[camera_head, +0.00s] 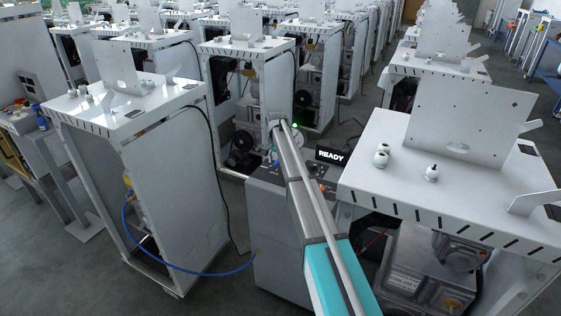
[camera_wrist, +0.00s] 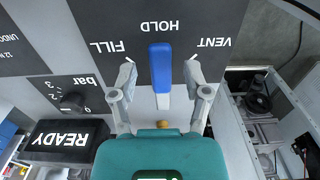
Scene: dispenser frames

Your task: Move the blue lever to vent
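The blue lever (camera_wrist: 161,68) stands on a dark panel (camera_wrist: 215,15) in the wrist view, in line with the HOLD label (camera_wrist: 160,26). The labels appear upside down, with FILL (camera_wrist: 107,46) to the left and VENT (camera_wrist: 214,42) to the right. My gripper (camera_wrist: 162,76) is open, with one finger on each side of the lever and a visible gap on both sides. In the head view my arm reaches over the grey cabinet (camera_head: 275,240); the gripper and lever cannot be made out clearly there.
A READY display (camera_head: 331,156) stands on the cabinet; it also shows in the wrist view (camera_wrist: 62,140), near a black bar knob (camera_wrist: 72,101). White dispenser frames flank the cabinet at left (camera_head: 165,135) and right (camera_head: 450,212). A blue hose (camera_head: 190,269) hangs low at left.

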